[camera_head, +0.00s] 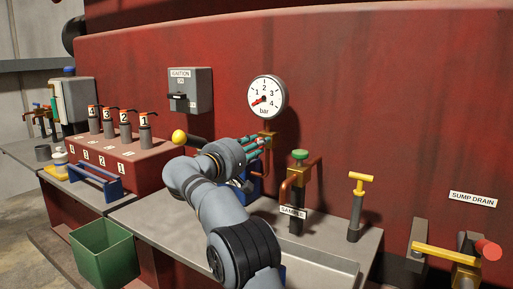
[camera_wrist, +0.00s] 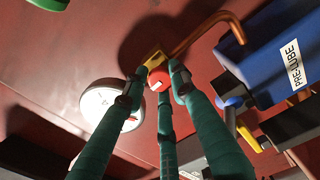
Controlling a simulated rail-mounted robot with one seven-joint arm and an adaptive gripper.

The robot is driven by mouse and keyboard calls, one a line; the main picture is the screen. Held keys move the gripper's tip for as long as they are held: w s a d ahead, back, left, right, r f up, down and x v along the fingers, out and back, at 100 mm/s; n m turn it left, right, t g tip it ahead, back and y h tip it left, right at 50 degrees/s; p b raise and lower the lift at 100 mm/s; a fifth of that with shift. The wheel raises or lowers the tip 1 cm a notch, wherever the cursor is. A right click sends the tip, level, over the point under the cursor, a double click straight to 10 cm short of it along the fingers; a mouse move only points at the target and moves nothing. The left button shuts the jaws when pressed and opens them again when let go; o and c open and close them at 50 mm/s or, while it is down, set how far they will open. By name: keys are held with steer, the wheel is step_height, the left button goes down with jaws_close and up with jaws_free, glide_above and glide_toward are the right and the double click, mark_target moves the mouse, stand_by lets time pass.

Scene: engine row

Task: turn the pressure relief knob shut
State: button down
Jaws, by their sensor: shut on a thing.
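The relief knob (camera_wrist: 158,78) is red with a pale mark on its face, on a brass fitting (camera_wrist: 153,58) in the wrist view. My gripper (camera_wrist: 157,88) has its green fingers closed around the knob. In the head view my gripper (camera_head: 258,145) reaches the brass fitting (camera_head: 268,135) below the round gauge, and its fingers hide most of the knob. The gauge also shows in the wrist view (camera_wrist: 105,103).
A blue PRE-LUBE unit (camera_wrist: 265,60) and a copper pipe (camera_wrist: 205,28) are close to my fingers. Right of my arm stand the SAMPLE valve with a green knob (camera_head: 299,154) and a yellow T-handle (camera_head: 360,177). A green bin (camera_head: 103,252) hangs at the front left.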

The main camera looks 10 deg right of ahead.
steer(key=shift+d+f, duration=0.2)
steer(key=c, duration=1.4)
jaws_free()
steer(key=shift+s+r, duration=0.1)
steer(key=shift+r, duration=0.05)
steer(key=shift+c, duration=0.2)
steer(key=shift+a, duration=0.15)
steer(key=v, duration=1.2)
steer(key=x, duration=1.2)
